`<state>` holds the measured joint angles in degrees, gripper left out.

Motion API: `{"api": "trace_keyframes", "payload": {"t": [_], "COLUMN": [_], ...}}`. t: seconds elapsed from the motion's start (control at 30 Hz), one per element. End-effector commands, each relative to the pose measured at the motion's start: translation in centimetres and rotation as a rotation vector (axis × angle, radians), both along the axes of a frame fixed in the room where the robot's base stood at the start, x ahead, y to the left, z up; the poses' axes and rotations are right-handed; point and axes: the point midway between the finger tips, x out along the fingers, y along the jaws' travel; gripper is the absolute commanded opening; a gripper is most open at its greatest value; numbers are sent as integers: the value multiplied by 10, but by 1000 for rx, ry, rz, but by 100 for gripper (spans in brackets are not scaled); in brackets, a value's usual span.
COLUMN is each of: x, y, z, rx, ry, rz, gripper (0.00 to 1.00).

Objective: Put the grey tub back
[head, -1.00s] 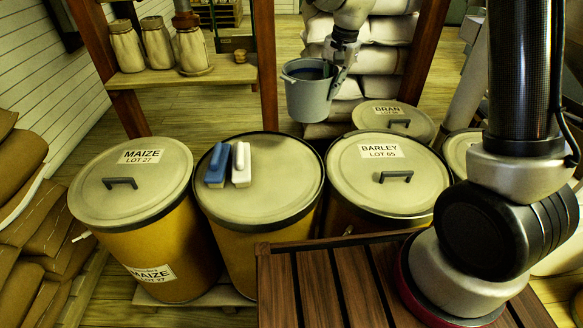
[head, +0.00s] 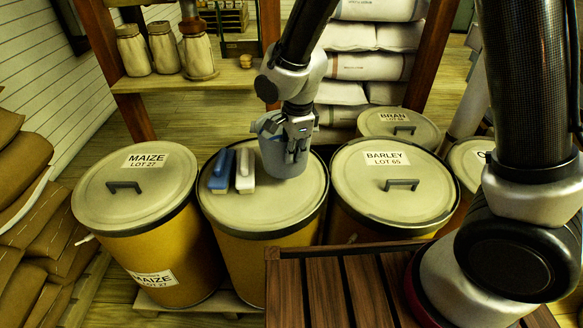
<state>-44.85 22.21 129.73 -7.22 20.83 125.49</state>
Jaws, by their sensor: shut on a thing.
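The grey tub (head: 272,151) is at the right part of the lid of the middle drum (head: 225,206). It looks upright, and its base appears to be at the lid surface; I cannot tell if it bears its full weight there. My gripper (head: 295,150) is shut on the tub's near right side and covers part of it. The tub's inside is mostly hidden by my gripper and wrist. A blue brush (head: 221,172) and a white-handled brush (head: 245,170) lie side by side on the same lid, left of the tub.
The maize drum (head: 140,195) stands at left and the barley drum (head: 392,185) at right, both lidded with handles. The bran drum (head: 398,125) is behind. A shelf (head: 185,80) holds several jars. Stacked sacks (head: 375,65) stand behind. A slatted wooden top (head: 325,290) is in front.

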Motion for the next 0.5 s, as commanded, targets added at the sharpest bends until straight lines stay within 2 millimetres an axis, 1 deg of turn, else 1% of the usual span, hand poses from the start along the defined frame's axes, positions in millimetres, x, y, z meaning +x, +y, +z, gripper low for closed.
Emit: {"api": "trace_keyframes", "payload": {"t": [0.17,0.3,0.4,0.5], "x": [0,0,0,0], "y": [0,-1,0,0], "z": [-20,-41,-48,-48], "rx": [-1,-3,0,1], "ry": [2,2,0,-1], "rz": [-1,0,0,0], "gripper": [0,0,0,0]}}
